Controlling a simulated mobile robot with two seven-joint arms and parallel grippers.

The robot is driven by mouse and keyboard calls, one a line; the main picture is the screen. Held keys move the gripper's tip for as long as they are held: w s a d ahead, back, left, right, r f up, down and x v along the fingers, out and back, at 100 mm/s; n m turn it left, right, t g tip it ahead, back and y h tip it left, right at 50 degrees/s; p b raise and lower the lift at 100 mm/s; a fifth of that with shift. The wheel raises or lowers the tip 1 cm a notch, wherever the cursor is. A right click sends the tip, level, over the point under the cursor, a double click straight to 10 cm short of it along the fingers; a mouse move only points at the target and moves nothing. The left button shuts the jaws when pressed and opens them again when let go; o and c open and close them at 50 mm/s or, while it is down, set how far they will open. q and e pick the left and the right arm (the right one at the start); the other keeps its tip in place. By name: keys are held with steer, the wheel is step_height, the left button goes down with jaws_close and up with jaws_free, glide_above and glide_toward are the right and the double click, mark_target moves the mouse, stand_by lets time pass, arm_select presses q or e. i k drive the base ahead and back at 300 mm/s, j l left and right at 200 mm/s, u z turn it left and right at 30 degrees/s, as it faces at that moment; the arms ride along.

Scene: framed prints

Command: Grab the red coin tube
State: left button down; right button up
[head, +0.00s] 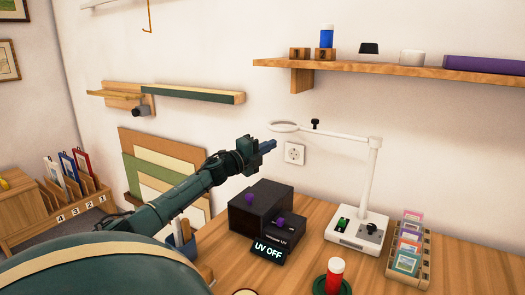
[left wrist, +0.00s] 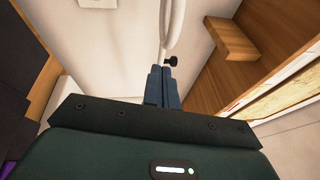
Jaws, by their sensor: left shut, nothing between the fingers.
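The red coin tube (head: 334,276) stands upright with a white cap at the bottom of the head view, on a dark green round base on the table. My left gripper (head: 270,146) is raised over the black UV box, to the left of the tube and well apart from it. Its fingers are together and empty; they also show closed in the left wrist view (left wrist: 163,88). The tube is not seen in the left wrist view. My right gripper is not in view.
A black box (head: 247,212) with a "UV OFF" display stands left of the tube. A white ring-arm stand (head: 357,231) and a wooden rack of small framed prints (head: 424,262) stand behind and right. A wall shelf (head: 400,69) holds a blue tube (head: 326,37). Bare table lies between the display and tube.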

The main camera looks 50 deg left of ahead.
mark_target(336, 268)
steer(key=k, duration=1)
